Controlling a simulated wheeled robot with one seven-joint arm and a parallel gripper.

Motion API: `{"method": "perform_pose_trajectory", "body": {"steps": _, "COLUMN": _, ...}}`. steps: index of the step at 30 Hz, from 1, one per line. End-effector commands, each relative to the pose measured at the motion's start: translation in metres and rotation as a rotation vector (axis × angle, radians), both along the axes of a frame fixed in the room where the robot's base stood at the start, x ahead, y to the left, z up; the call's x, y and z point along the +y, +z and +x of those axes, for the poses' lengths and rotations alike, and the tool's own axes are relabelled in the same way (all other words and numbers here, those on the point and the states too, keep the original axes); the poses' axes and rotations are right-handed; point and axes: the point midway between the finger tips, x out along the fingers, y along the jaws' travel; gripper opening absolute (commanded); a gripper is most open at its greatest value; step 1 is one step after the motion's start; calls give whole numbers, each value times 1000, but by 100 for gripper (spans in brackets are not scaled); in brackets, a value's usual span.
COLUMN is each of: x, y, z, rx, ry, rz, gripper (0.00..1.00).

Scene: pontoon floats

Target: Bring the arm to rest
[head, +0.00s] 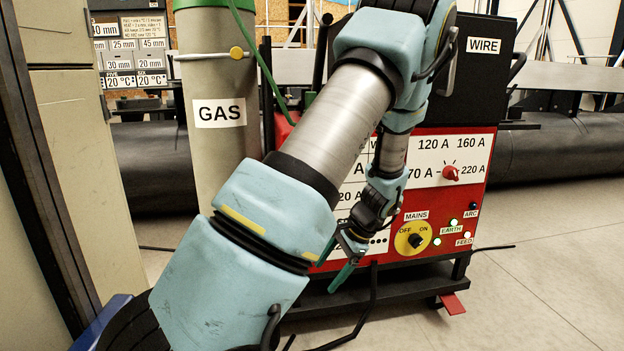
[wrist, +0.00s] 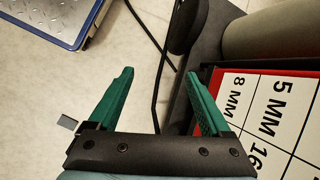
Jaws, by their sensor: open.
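My arm (head: 335,120) reaches across the middle of the head view, bent at the top, with its forearm hanging down in front of the welding machine (head: 432,200). My gripper (head: 342,262) is low at the machine's front, partly hidden behind my own arm. In the wrist view its two green fingers (wrist: 160,78) stand apart with nothing between them. Bare floor and a black cable show past the fingers. The right finger appears close to the red and white panel (wrist: 275,115); I cannot tell whether it touches.
A grey cylinder labelled GAS (head: 215,90) stands left of the machine. The red knob (head: 450,173) and yellow MAINS switch (head: 412,239) are right of my gripper. A black cable (wrist: 152,30) runs over the floor. Clear floor (head: 560,250) lies to the right.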

Motion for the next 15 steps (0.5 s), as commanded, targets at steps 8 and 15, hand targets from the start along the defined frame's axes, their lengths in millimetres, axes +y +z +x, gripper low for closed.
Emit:
{"method": "perform_pose_trajectory", "body": {"steps": 8, "x": 60, "y": 65, "z": -50, "rx": -101, "ry": 491, "rz": -325, "gripper": 82}}
{"method": "perform_pose_trajectory", "body": {"steps": 15, "x": 89, "y": 101, "z": -86, "rx": -209, "ry": 775, "rz": -479, "gripper": 82}}
